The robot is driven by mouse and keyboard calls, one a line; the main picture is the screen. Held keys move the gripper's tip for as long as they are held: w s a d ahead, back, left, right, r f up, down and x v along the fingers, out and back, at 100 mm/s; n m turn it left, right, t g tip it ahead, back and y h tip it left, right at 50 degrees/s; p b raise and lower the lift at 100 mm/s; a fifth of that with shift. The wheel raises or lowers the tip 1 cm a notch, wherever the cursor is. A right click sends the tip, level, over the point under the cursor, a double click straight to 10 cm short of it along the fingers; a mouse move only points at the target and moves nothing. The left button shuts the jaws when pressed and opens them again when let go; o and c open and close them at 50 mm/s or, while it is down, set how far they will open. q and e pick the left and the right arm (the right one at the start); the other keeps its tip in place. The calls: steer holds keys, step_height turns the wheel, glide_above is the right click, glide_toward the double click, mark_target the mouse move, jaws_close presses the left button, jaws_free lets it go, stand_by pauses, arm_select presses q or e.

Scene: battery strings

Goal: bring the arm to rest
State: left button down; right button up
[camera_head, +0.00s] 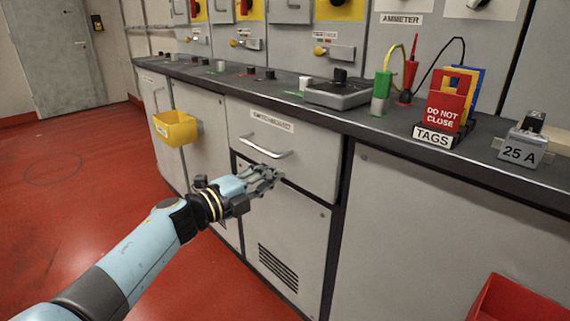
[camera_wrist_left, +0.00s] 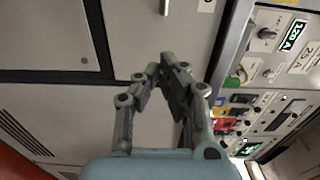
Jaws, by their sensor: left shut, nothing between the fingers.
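My left arm (camera_head: 150,245) reaches in from the lower left in the head view. Its gripper (camera_head: 272,176) is in front of the grey cabinet, near the drawer (camera_head: 285,148) with a bar handle (camera_head: 265,150). In the left wrist view the gripper (camera_wrist_left: 167,75) is shut and holds nothing, with cabinet panels behind it. I cannot tell whether the fingers touch the cabinet front. My right gripper is in neither view.
A dark counter (camera_head: 400,125) runs above the cabinets, bearing a tags rack (camera_head: 440,132), a 25 A block (camera_head: 520,152) and green and red probes. A yellow bin (camera_head: 176,128) hangs on the cabinet front. A red bin (camera_head: 515,300) stands lower right. The red floor (camera_head: 60,190) at left is clear.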

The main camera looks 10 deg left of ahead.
arm_select(q)
steer(key=s+a+f+n+g+y+p, duration=0.1)
steer(key=s+a+f+n+y, duration=0.3)
steer(key=s+f, duration=0.65)
steer(key=s+a+f+n+g+y+p, duration=0.15)
steer(key=s+a+f+n, duration=0.3)
steer(key=s+f, duration=0.6)
steer(key=s+a+f+n+g+y, duration=0.1)
steer(key=s+a+f+n+y, duration=0.3)
steer(key=s+f, duration=0.6)
steer(key=s+a+f+n+g, duration=0.2)
steer(key=s+f+n+g, duration=0.1)
steer(key=s, duration=0.8)
steer(key=s+a+f+n+g+y, duration=0.1)
steer(key=s+f+n+g, duration=0.3)
steer(key=s, duration=0.7)
steer(key=s+a+f+n+g+y, duration=0.1)
steer(key=s+a+f+n+g, duration=0.2)
steer(key=s+n, duration=0.3)
steer(key=s+f, duration=0.1)
steer(key=s, duration=0.4)
steer(key=shift+s, duration=0.4)
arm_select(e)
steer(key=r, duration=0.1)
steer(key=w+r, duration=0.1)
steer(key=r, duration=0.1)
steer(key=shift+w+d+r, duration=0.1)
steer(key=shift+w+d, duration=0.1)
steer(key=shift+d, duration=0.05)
